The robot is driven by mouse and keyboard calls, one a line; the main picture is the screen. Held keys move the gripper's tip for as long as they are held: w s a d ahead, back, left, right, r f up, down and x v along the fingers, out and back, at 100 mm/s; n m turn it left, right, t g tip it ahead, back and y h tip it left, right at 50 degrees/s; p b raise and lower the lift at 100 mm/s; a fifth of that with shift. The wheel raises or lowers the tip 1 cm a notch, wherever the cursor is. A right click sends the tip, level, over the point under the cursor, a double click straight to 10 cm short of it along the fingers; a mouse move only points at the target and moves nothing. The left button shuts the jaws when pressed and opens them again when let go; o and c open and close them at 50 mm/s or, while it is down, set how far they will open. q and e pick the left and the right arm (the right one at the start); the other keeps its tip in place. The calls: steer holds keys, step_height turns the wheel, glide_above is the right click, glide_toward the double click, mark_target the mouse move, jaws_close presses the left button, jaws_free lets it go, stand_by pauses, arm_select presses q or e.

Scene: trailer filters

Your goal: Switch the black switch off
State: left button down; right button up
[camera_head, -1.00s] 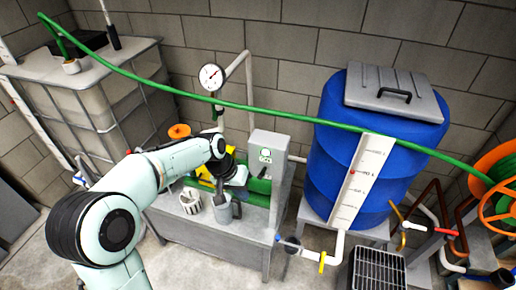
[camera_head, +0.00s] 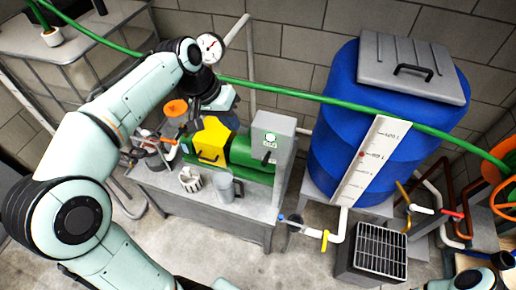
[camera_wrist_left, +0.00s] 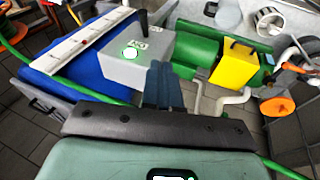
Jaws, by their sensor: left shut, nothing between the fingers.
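The black switch (camera_head: 267,157) is a small lever on the front of the grey control box (camera_head: 280,126), below a lit green lamp (camera_head: 270,136). In the left wrist view the lever (camera_wrist_left: 141,20) sticks out from the box (camera_wrist_left: 135,65), seen upside down. My left gripper (camera_head: 222,100) is above and to the left of the box, over the pump, apart from the switch. Its dark fingers (camera_wrist_left: 164,82) are together and empty in the wrist view. My right gripper is not in view; part of my right arm shows at the bottom right.
A yellow cover (camera_head: 211,141) and green pump (camera_head: 248,156) stand left of the box on a grey bench. A green hose (camera_head: 300,95) crosses behind. A blue tank (camera_head: 340,130) stands right.

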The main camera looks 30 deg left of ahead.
arm_select(q)
glide_toward(267, 158)
steer(key=w+a+f, duration=0.1)
steer(key=a+f, duration=0.2)
steer(key=d+f, duration=0.3)
steer(key=shift+w+d+b, duration=0.2)
steer(key=shift+b, duration=0.1)
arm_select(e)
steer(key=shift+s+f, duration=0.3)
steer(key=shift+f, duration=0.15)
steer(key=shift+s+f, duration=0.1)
